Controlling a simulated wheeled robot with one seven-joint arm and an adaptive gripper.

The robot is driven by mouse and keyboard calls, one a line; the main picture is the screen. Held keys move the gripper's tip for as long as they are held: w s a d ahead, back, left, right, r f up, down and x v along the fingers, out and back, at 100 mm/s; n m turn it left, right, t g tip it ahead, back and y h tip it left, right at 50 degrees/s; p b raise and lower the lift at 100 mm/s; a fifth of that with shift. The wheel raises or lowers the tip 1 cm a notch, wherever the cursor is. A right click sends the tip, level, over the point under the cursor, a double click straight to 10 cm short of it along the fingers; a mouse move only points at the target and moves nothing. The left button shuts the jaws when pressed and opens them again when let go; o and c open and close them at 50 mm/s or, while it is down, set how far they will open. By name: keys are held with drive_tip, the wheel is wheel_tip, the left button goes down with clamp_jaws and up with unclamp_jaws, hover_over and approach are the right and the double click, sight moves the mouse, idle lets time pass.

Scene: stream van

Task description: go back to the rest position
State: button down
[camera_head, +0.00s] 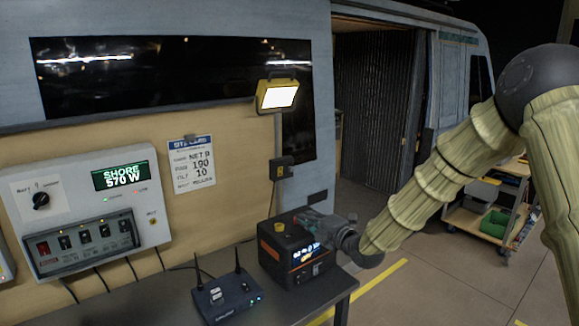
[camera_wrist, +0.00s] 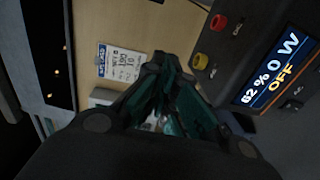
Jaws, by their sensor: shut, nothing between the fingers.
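My gripper (camera_head: 306,222) is at the power station's top right in the head view, and I cannot tell whether it touches it. In the wrist view my gripper's dark green fingers (camera_wrist: 160,68) come together, shut and empty. The black power station (camera_head: 292,252) stands on the dark table (camera_head: 190,290). In the wrist view its screen (camera_wrist: 272,72) reads 62 %, 0 W and OFF, with a red and a yellow knob beside it. My gripper hides part of its top in the head view.
A router (camera_head: 226,297) with antennas stands left of the power station. A shore power panel (camera_head: 88,212) and a paper note (camera_head: 191,163) are on the wall. A cart (camera_head: 487,215) with bins stands at the right. Floor between is clear.

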drive_tip(key=s+d+f+m+g+h, duration=0.2)
drive_tip(key=s+f+m, duration=0.3)
drive_tip(key=s+f, duration=0.45)
drive_tip(key=s+d+f+m+g+h, duration=0.2)
drive_tip(key=s+d+f+m, duration=0.3)
drive_tip(key=f, duration=0.8)
drive_tip(key=s+f+m+g+h, duration=0.2)
drive_tip(key=s+f+m, duration=0.2)
drive_tip(key=s+f, duration=0.55)
drive_tip(key=s+d+f+m+g+h, duration=0.1)
drive_tip(key=s+d+f+m+g, duration=0.1)
drive_tip(key=s, duration=0.9)
drive_tip(key=s+d+f+m+g+h, duration=0.2)
drive_tip(key=s+f+m, duration=0.4)
drive_tip(key=s, duration=0.5)
drive_tip(key=s+d+f+m+g+h, duration=0.1)
drive_tip(key=s+d+f+m+g, duration=0.2)
drive_tip(key=s, duration=0.8)
drive_tip(key=d+f, duration=0.2)
drive_tip(key=d, duration=0.1)
drive_tip(key=shift+s+m+g, duration=0.25)
drive_tip(key=shift+m+g, duration=0.15)
